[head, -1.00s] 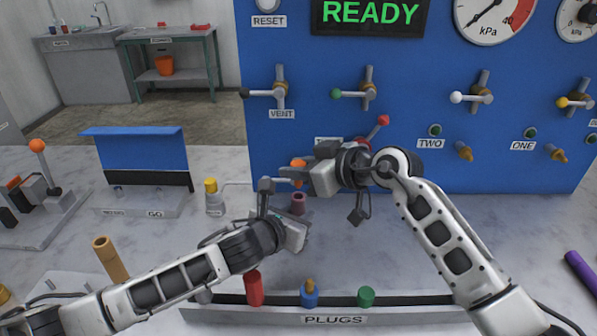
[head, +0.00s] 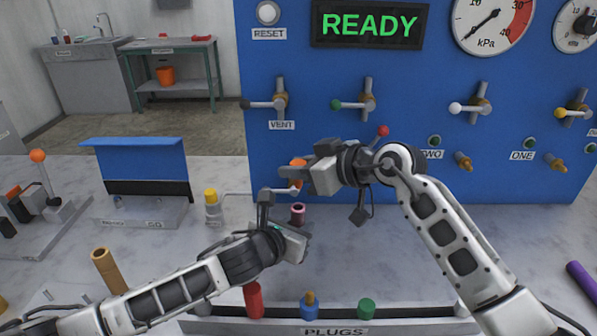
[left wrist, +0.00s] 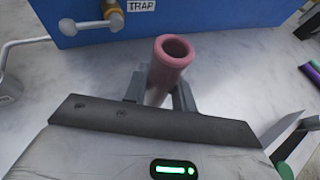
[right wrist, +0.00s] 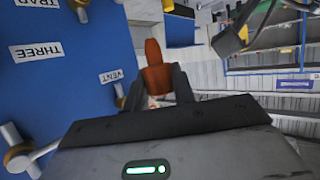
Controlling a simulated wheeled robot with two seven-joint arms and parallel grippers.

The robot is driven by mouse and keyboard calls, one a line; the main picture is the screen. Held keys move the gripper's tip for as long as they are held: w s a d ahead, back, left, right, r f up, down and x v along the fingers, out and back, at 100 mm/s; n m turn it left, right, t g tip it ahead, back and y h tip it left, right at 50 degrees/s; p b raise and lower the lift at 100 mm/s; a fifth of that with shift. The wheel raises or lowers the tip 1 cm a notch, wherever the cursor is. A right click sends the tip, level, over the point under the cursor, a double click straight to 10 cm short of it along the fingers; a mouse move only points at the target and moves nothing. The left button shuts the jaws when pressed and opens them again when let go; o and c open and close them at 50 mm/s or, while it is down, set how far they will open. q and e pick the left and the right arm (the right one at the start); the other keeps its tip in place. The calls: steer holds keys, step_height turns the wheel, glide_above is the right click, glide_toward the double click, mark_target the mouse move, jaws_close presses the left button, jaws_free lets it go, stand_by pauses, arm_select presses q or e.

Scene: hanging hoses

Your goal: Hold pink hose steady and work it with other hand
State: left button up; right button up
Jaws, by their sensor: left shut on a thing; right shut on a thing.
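The pink hose (head: 297,211) stands with its open end up; it shows close in the left wrist view (left wrist: 170,62). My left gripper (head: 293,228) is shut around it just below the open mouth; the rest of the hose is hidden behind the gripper. My right gripper (head: 306,177) is above it, shut on an orange-brown plug-like piece (right wrist: 154,62). This piece shows only partly in the head view, just above the hose mouth and apart from it.
The blue panel (head: 420,175) with levers stands close behind both grippers. A yellow-capped bottle (head: 211,207) with a thin spout is left of the hose. A plug rack (head: 335,328) with red, blue and green plugs lies in front.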

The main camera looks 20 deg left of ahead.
arm_select(q)
steer(key=o, duration=1.1)
steer(key=shift+s, duration=0.1)
